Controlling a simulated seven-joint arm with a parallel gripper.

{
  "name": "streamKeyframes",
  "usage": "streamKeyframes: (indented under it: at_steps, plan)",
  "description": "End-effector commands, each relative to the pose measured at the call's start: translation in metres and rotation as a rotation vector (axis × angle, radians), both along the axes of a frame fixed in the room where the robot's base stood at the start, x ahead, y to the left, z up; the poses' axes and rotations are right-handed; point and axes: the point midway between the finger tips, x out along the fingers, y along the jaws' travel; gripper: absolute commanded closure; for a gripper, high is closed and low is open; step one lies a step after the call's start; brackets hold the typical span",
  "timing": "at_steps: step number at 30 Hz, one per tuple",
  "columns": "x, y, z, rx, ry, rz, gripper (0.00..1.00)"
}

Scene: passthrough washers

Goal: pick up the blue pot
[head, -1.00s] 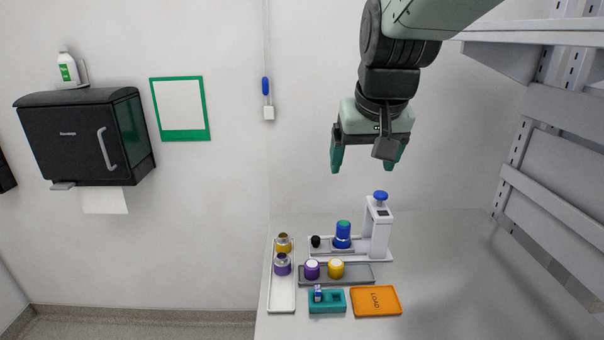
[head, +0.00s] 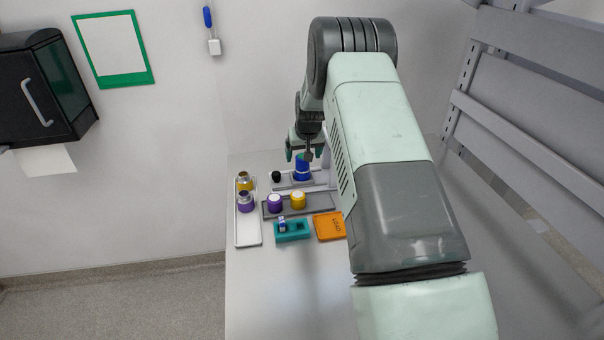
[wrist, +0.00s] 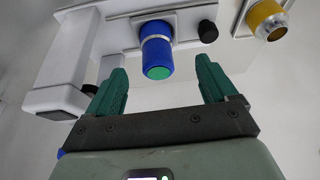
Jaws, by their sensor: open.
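The blue pot (head: 302,170) stands upright on the light platform of the white press stand at the back of the table. In the wrist view the blue pot (wrist: 156,52) shows a green top and a pale band, and lies ahead of and between the two fingers. My gripper (head: 304,155) is over the pot in the head view. In the wrist view my gripper (wrist: 160,85) is open, with green fingers apart and nothing between the tips. The fingers do not appear to touch the pot.
A small black knob (head: 276,176) sits left of the pot. The stand's column (wrist: 65,60) is close beside it. A white tray (head: 248,228) holds yellow and purple pots. A grey tray (head: 322,203), a teal block (head: 300,235) and an orange LOAD tray (head: 327,232) lie in front.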

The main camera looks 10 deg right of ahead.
Motion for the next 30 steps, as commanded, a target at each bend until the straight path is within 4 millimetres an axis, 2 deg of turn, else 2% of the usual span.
streamKeyframes:
  at_steps: [1,6,13,21,30]
  plan:
    - [0.003,0.000,-0.010,0.000,0.003,0.000,0.15]
    - [0.013,0.000,-0.033,0.000,0.002,0.000,0.15]
    - [0.020,-0.002,-0.049,-0.001,0.001,0.000,0.15]
    - [0.035,-0.006,-0.082,-0.001,0.001,0.000,0.15]
    - [0.038,-0.005,-0.087,-0.001,0.000,0.000,0.15]
